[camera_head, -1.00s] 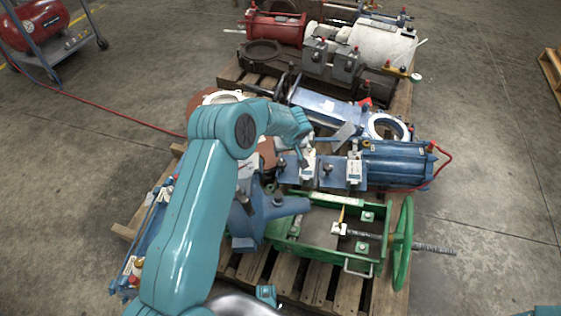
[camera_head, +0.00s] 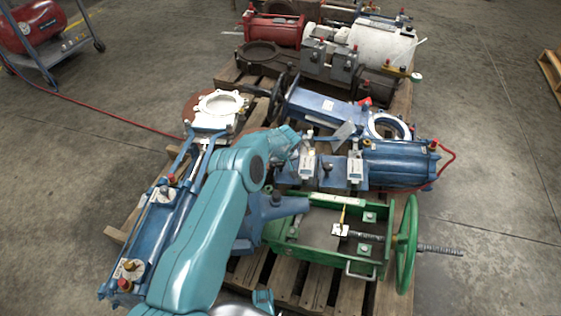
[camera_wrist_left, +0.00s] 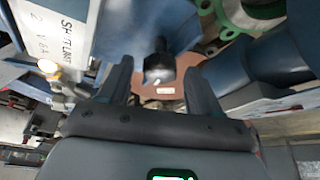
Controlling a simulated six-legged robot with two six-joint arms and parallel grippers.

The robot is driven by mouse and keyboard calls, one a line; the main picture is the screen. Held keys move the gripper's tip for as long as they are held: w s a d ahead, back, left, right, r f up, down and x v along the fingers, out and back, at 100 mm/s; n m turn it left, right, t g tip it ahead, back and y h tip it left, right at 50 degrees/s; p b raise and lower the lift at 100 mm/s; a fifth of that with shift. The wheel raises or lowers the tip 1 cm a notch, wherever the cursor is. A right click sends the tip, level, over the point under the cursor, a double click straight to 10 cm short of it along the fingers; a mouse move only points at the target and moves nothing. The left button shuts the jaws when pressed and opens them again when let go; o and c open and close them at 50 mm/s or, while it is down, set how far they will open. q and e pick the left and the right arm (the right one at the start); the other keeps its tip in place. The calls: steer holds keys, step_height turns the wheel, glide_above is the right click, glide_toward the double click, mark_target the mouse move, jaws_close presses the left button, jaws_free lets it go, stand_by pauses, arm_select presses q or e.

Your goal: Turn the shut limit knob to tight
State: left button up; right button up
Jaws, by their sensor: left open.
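In the left wrist view a dark round knob (camera_wrist_left: 159,64) with a small white mark stands out from a blue body. A white label plate (camera_wrist_left: 62,25) reading "SHUT LIMIT" lies left of it. My left gripper (camera_wrist_left: 158,76) is open, its two dark fingers on either side of the knob in that view; I cannot tell whether they touch it. In the head view the teal left arm reaches over the blue actuator plate (camera_head: 339,181), which carries white label plates (camera_head: 303,168). The left fingertips are hard to make out there.
A green frame (camera_head: 305,243) with a green handwheel (camera_head: 405,243) stands in front on the wooden pallet (camera_head: 250,271). A blue cylinder (camera_head: 397,163) lies right of the plate. A long blue actuator (camera_head: 150,235) lies at the left.

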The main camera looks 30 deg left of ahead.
arm_select(q)
steer(key=c, duration=1)
steer(key=shift+c, duration=0.2)
steer(key=m, duration=0.2)
steer(key=m+t+h+b, duration=0.1)
steer(key=shift+s+a+m, duration=0.1)
steer(key=shift+a+m, duration=0.1)
steer(key=shift+m, duration=0.2)
steer(key=shift+a+m+t+h+b, duration=0.1)
steer(key=shift+m+t+h+b, duration=0.25)
steer(key=shift+m, duration=0.6)
steer(key=shift+m+t+h+b, duration=0.25)
steer(key=shift+m+h+b, duration=0.15)
steer(key=shift+m, duration=0.55)
steer(key=o, duration=1)
steer(key=shift+o, duration=0.2)
